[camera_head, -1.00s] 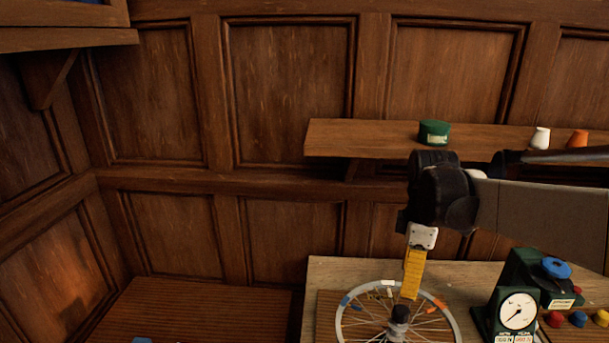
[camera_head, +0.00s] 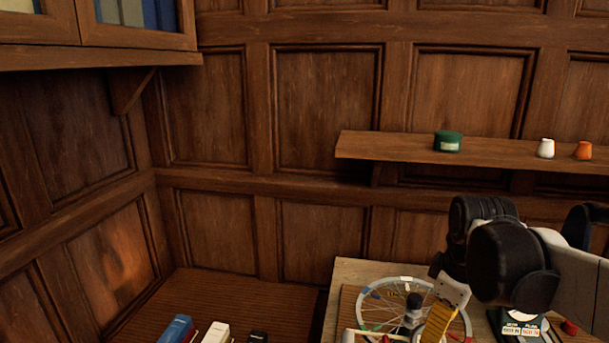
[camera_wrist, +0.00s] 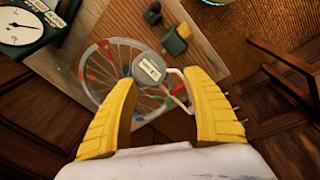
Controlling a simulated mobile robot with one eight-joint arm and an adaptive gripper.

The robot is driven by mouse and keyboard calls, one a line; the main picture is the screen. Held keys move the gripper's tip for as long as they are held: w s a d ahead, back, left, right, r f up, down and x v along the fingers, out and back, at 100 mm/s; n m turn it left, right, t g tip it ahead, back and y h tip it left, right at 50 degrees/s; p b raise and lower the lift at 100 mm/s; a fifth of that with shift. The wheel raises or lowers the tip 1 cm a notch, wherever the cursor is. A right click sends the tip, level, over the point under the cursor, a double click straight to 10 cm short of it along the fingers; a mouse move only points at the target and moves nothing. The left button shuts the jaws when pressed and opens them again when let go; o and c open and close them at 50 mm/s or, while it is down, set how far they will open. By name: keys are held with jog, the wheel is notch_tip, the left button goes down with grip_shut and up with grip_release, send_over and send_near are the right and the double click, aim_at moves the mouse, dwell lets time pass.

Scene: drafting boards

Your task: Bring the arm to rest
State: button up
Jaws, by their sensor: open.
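My gripper (camera_wrist: 168,105) has yellow fingers, spread apart with nothing held between them in the wrist view. In the head view, one yellow finger (camera_head: 438,322) shows at the lower right, below my dark wrist. A spoked wheel (camera_head: 378,290) with coloured marks on its rim lies on the wooden board top beyond the fingers. My gripper hangs above the wheel area; the exact gap cannot be told. The arm extends in from the right.
A wall shelf (camera_head: 395,148) holds a green tin (camera_head: 447,141), a white pot (camera_head: 545,148) and an orange pot (camera_head: 583,150). A dial gauge (camera_wrist: 22,32) stands beside the wheel. Blue (camera_head: 176,329), white (camera_head: 217,332) and black items stand at the lower left. A cabinet (camera_head: 100,52) hangs upper left.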

jog(key=s+a+f+m+t+b, duration=0.4)
jog(key=s+a+f+m+t, duration=0.1)
jog(key=s+m, duration=0.4)
jog(key=shift+s+a+f, duration=0.25)
jog(key=shift+a+f, duration=0.45)
